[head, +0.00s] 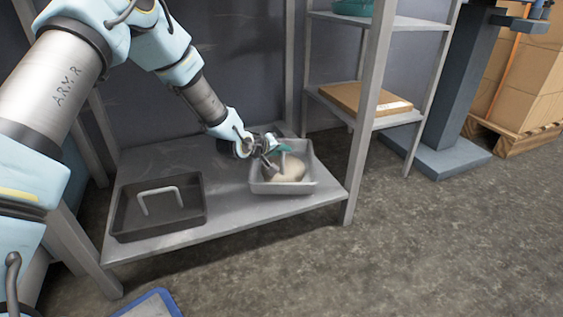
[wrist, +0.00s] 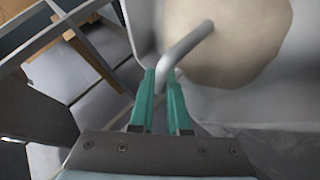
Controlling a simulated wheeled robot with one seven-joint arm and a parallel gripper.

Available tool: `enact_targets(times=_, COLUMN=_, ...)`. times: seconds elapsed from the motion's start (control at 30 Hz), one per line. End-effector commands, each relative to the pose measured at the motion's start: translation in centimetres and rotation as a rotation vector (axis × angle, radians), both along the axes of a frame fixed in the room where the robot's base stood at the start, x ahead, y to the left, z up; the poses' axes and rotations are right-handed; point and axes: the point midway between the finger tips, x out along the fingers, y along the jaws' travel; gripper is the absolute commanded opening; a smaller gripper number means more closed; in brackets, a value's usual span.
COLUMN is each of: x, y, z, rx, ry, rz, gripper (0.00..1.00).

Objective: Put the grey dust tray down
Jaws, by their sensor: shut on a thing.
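The grey dust tray (head: 312,180) is at the right end of the low grey shelf (head: 228,200), with a beige heap (head: 288,169) inside. It looks level; I cannot tell whether its underside touches the shelf. My gripper (head: 279,152) is over the tray, reaching in from the upper left. In the wrist view, its green fingers (wrist: 163,95) are shut on the end of the tray's grey bar handle (wrist: 190,41). The heap (wrist: 235,40) and the tray's pale inside wall (wrist: 270,108) also show there. My gripper partly hides the handle in the head view.
A black tray (head: 125,215) with a grey handle stands to the left on the same shelf, with bare shelf between the trays. A grey shelf post (head: 367,110) rises just right of the grey tray. A brown board (head: 365,101) lies on the rack to the right.

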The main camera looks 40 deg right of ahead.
Motion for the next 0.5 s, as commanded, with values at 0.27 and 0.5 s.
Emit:
enact_targets(times=0.27, x=0.0, y=-0.2, z=-2.5, rx=-0.005, ry=-0.002, rz=0.0, gripper=0.0)
enact_targets(times=0.5, x=0.0, y=-0.1, z=-2.5, rx=-0.005, ry=-0.001, rz=0.001, gripper=0.0)
